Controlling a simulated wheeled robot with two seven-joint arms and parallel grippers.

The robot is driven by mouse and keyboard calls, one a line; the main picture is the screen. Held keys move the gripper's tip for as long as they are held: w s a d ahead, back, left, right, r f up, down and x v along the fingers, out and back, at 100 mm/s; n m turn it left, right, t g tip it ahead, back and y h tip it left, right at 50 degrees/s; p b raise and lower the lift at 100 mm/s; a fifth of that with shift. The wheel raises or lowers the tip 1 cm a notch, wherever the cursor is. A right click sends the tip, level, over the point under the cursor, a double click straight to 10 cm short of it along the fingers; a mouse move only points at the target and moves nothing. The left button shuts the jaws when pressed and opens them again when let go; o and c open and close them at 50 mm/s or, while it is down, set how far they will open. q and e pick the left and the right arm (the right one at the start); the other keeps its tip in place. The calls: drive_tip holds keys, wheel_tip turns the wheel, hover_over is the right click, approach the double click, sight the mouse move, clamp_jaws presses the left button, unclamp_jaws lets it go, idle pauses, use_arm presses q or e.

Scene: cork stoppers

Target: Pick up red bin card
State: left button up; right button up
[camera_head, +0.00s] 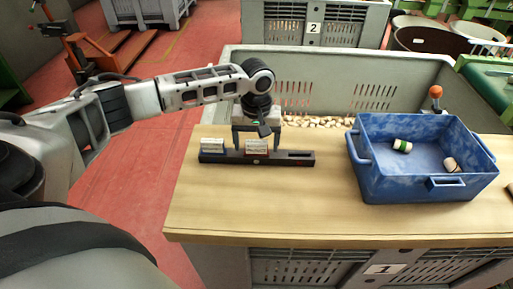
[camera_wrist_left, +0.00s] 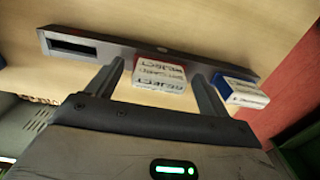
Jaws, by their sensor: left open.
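The red bin card (camera_wrist_left: 160,74), white with dark writing and a red edge, stands in the middle slot of a dark holder (camera_wrist_left: 215,62). In the head view the red bin card (camera_head: 257,146) and the holder (camera_head: 234,158) are on the wooden table. My left gripper (camera_head: 256,149) points down at the card, with one finger on each side of it. In the left wrist view my left gripper (camera_wrist_left: 157,80) is open, with gaps between its fingers and the card. My right gripper is not in view.
A blue-edged card (camera_head: 212,145) stands in the holder's left slot; the right slot is empty. A blue crate (camera_head: 411,186) with a few corks stands on the right. A grey bin (camera_head: 335,68) with many corks is behind. The table (camera_head: 290,205) in front is clear.

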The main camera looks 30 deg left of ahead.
use_arm(q)
drive_tip(key=c, duration=1.1)
drive_tip(key=shift+o, duration=0.2)
drive_tip(key=shift+r, duration=0.1)
